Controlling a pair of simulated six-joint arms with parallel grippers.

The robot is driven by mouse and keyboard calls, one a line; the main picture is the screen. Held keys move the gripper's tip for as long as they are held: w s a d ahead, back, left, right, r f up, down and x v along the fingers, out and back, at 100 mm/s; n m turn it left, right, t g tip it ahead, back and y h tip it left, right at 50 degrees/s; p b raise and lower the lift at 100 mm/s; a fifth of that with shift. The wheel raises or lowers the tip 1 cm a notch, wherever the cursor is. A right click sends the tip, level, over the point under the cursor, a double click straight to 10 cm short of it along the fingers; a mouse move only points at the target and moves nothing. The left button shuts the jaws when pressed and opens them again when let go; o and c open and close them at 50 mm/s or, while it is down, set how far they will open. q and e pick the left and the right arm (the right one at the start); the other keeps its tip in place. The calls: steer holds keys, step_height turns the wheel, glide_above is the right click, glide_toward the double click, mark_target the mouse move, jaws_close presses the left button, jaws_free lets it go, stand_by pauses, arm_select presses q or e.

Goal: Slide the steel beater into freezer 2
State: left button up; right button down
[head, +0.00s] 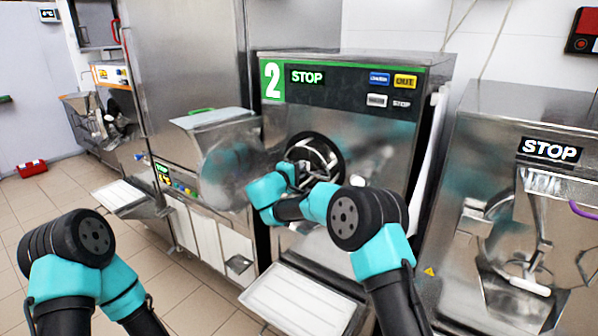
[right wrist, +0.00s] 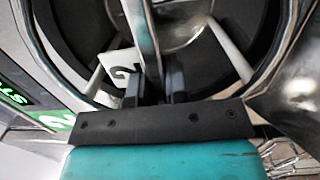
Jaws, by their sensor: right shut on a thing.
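Freezer 2 (head: 375,135) stands in the middle of the head view, with a green "2" label and a round dark-rimmed opening. Its steel door (head: 228,158) hangs open to the left. The steel beater (head: 318,158) is at the opening, partly hidden by my right arm. In the right wrist view, my right gripper (right wrist: 157,88) is shut on a bar of the beater (right wrist: 141,32), with the dark rim around it. A white tag with a figure shows beside the bar. How deep the beater sits is hard to tell. My left gripper is not in view.
Another freezer (head: 510,215) marked STOP stands close on the right. A tray (head: 300,300) juts out below freezer 2. A tall steel cabinet (head: 190,75) stands behind on the left.

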steer(key=shift+w+x, duration=0.2)
steer(key=shift+x, duration=3)
steer(key=shift+a+f, duration=0.15)
steer(key=shift+a, duration=0.05)
steer(key=shift+f, duration=0.4)
steer(key=c, duration=1)
jaws_free()
steer(key=shift+f, duration=0.1)
steer(key=shift+c, duration=0.2)
steer(key=v, duration=1.7)
steer(key=shift+s+a+r, duration=0.15)
steer(key=shift+a+r, duration=0.05)
steer(key=shift+r, duration=0.15)
steer(key=shift+f, duration=0.1)
